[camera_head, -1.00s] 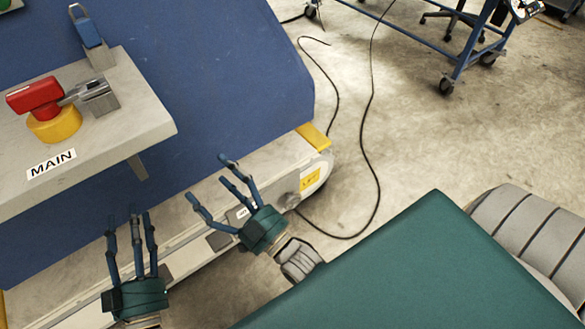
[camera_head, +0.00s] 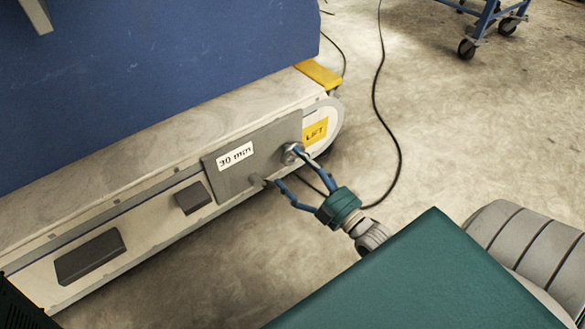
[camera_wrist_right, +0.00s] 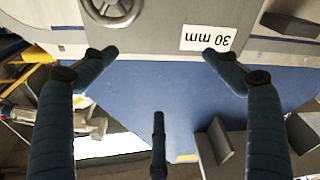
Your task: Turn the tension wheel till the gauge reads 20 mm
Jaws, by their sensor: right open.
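The tension wheel (camera_head: 291,153) is a small metal handwheel on a grey plate (camera_head: 277,141) at the right end of the low conveyor-like base. It also shows in the right wrist view (camera_wrist_right: 112,12), cut by the top edge. The white gauge label (camera_head: 236,155) on the plate reads 30 mm; it appears upside down in the wrist view (camera_wrist_right: 207,38). My right gripper (camera_head: 287,167) is open and empty, fingers spread toward the plate. One finger overlaps the wheel in the head view; I cannot tell whether it touches. My left gripper is out of view.
Dark blocks (camera_head: 90,256) sit along the base's side. A blue panel (camera_head: 150,80) rises behind. A black cable (camera_head: 383,115) lies on open floor.

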